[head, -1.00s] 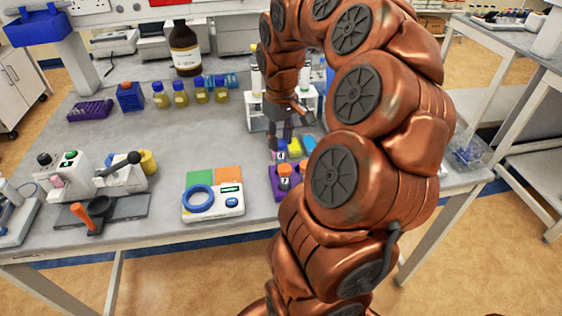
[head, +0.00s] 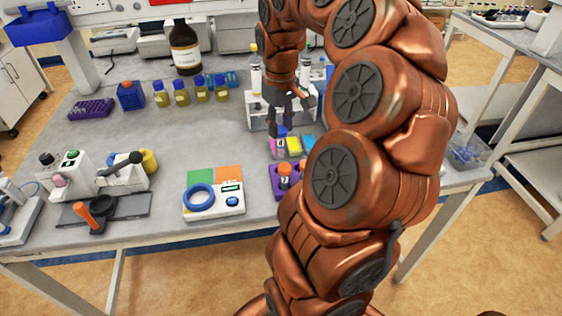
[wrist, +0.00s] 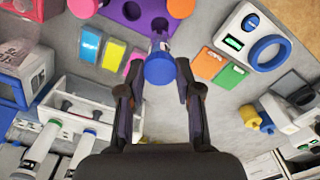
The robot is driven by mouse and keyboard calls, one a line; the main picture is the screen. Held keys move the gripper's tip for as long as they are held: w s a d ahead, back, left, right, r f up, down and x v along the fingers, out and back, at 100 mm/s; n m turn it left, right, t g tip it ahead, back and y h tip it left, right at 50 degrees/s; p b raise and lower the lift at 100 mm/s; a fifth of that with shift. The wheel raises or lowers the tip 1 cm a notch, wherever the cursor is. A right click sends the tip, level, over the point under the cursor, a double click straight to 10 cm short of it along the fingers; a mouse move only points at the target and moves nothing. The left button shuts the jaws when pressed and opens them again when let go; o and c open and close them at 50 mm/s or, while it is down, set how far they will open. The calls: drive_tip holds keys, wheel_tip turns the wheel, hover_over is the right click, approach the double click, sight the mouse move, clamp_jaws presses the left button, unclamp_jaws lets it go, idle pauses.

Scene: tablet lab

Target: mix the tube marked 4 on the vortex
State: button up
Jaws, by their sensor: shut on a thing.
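My gripper (head: 282,124) is shut on a blue-capped tube (wrist: 160,68) and holds it above the bench, behind the purple rack (head: 274,184). In the wrist view the cap sits between the two fingers and hides most of the tube. The tube's mark cannot be read now. An orange-capped tube (head: 284,171) stands in the rack. A white device with a blue ring and a small green display (head: 231,200) is left of the rack; I cannot tell for certain that it is the vortex. It also shows at the upper right of the wrist view (wrist: 238,22).
Pink, yellow and blue pads (head: 293,144) lie behind the purple rack. A white rack with bottles (head: 258,112) stands behind my gripper. Green and orange pads (head: 229,174) lie behind the ring device. Bench devices (head: 120,178) stand at left. The bench between is clear.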

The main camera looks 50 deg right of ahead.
wheel_tip(320, 180, up, 9)
drive_tip(key=p, duration=0.2)
drive_tip(key=shift+f+p, duration=0.2)
drive_tip(key=shift+p, duration=0.15)
drive_tip(key=shift+a, duration=0.1)
